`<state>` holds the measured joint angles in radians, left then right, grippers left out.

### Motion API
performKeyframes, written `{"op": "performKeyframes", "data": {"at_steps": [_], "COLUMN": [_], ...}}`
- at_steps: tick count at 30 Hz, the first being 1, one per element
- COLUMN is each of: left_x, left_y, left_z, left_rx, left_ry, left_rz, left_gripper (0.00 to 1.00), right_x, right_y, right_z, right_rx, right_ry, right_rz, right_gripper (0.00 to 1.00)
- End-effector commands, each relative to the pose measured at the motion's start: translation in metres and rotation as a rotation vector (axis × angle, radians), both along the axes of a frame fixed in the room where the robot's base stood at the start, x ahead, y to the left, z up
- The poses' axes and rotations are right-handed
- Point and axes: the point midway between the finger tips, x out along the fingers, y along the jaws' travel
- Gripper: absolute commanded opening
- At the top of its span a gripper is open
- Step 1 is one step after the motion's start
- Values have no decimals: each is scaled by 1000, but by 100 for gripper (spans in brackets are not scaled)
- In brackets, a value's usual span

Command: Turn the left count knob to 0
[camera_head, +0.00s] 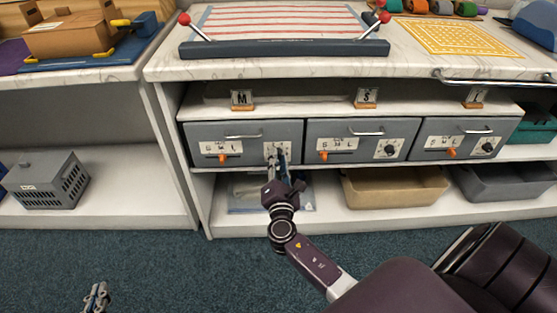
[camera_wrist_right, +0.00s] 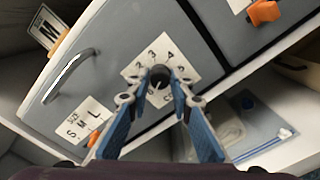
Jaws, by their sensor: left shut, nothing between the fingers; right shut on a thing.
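The left count knob (camera_wrist_right: 160,76) is a dark round knob on a white dial plate (camera_wrist_right: 136,70) with printed numbers, at one end of the left grey drawer (camera_head: 215,133). My right gripper (camera_wrist_right: 158,92) is shut on this knob, with its blue fingers on either side. In the head view my right gripper (camera_head: 281,158) hides most of the knob. Numbers 2, 3 and 4 are readable on the dial; the others are partly covered. The knob's exact pointing is unclear. My left gripper (camera_head: 95,297) is shut and empty above the floor at the lower left.
The left drawer also has a handle (camera_head: 243,136) and an orange size slider (camera_head: 222,158). Two similar drawers (camera_head: 358,128) stand to the right, each with its own dark knob (camera_head: 389,149). Tan (camera_head: 392,188) and grey bins sit below. Carpet in front is clear.

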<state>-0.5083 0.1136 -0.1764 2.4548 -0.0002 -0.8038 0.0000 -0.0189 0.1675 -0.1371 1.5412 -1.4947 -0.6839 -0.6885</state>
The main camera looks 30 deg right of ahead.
Motion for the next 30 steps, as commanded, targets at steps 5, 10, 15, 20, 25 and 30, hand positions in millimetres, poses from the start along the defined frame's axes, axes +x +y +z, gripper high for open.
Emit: {"op": "performKeyframes", "data": {"at_steps": [5, 10, 15, 20, 25, 30], "left_x": [0, 0, 0, 0, 0, 0], "left_y": [0, 0, 0, 0, 0, 0], "left_z": [0, 0, 0, 1, 1, 1], "left_rx": [0, 0, 0, 0, 0, 0], "left_ry": [-1, -1, -1, -2, -2, -2], "left_rz": [0, 0, 0, 0, 0, 0], "left_gripper": [0, 0, 0, 0, 0, 0], "right_x": [0, 0, 0, -10, -38, -69], "right_y": [1, 1, 1, 7, 24, 43], "right_z": [-1, -1, -1, -1, -2, -2], "right_rx": [1, 1, 1, 1, 3, 2], "right_ry": [2, 1, 0, 2, 4, 4], "right_rz": [4, 1, 1, 2, 2, 1], "right_gripper": [29, 38, 38, 38, 38, 38]}}
